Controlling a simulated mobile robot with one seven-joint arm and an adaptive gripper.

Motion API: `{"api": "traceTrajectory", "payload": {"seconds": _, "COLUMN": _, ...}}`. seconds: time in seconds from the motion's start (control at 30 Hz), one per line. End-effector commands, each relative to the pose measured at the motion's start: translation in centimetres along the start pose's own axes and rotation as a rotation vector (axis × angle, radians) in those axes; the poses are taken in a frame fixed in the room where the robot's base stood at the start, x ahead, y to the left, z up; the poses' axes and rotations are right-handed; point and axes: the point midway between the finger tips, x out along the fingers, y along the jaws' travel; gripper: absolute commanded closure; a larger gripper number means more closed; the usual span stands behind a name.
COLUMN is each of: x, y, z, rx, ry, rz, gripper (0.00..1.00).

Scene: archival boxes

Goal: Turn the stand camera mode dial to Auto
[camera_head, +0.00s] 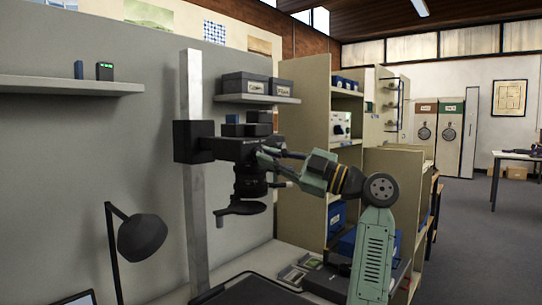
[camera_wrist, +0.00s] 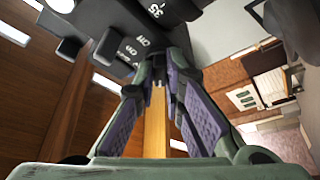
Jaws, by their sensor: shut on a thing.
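The stand camera (camera_head: 238,150) is black and hangs from a pale upright column (camera_head: 194,120), lens pointing down. My gripper (camera_head: 266,158) reaches it from the right at its upper right side. In the wrist view, my gripper (camera_wrist: 158,72) has its two purple-padded fingers closed in at the black camera parts. The mode dial (camera_wrist: 130,48) is black with white marks and lies at the fingertips. The fingers are shut on it and hide part of it. The marks are tilted, and I cannot tell which one is set.
A black desk lamp (camera_head: 142,237) stands at the lower left. A wall shelf (camera_head: 258,99) with grey boxes is behind the camera. Tan shelving (camera_head: 303,150) with blue boxes stands behind my arm. Open floor lies at the far right.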

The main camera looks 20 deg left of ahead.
Motion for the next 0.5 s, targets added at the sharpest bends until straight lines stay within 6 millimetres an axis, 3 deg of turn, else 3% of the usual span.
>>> {"api": "traceTrajectory", "payload": {"seconds": 0.5, "x": 0.10, "y": 0.02, "z": 0.09, "rx": -0.033, "ry": -0.002, "rz": -0.013, "gripper": 1.00}}
